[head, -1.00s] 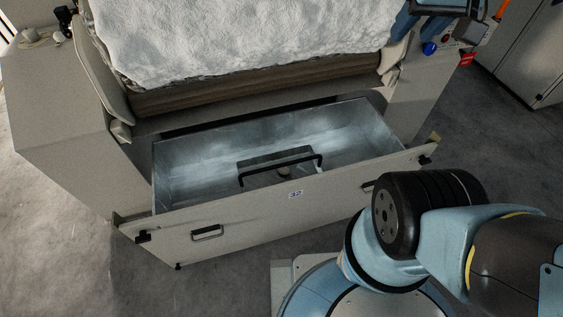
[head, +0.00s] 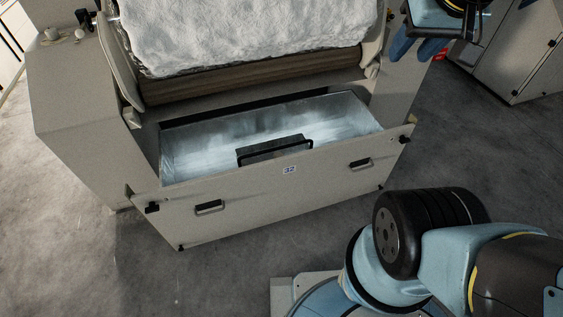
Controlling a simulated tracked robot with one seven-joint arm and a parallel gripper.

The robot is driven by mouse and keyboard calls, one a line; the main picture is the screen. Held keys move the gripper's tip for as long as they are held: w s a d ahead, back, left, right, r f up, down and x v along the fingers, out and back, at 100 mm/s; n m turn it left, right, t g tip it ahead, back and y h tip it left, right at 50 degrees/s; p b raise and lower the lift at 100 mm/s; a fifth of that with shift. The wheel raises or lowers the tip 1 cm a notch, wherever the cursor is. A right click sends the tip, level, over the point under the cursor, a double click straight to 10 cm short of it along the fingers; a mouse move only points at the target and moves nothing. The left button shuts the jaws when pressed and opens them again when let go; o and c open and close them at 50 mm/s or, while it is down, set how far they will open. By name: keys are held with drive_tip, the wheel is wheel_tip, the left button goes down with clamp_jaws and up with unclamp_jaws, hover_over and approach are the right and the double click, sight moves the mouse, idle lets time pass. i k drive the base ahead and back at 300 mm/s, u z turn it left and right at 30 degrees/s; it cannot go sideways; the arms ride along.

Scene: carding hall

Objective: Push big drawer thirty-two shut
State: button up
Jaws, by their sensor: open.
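The big drawer (head: 240,208), with a small "32" label on its pale front, stands open below the machine. Its metal inside (head: 215,135) shows and looks empty apart from a dark bar-shaped handle (head: 274,148) behind the middle of the front. Two dark-framed pulls (head: 209,207) sit on the front panel. My gripper (head: 416,50) is at the upper right, its blue fingers spread and nothing between them. It appears above and right of the drawer's right end in the picture. I see no contact with the drawer.
A white fluffy mass (head: 245,35) lies on the machine above the drawer. A pale side housing (head: 80,110) flanks the drawer on the left. Grey cabinets (head: 515,60) stand at the upper right. The floor before the drawer is bare, with my own base and arm at the lower right.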

sight(203, 196)
drive_tip(key=k, duration=1.35)
drive_tip(key=z, duration=0.6)
drive_tip(key=i, duration=1.05)
drive_tip(key=u, duration=0.05)
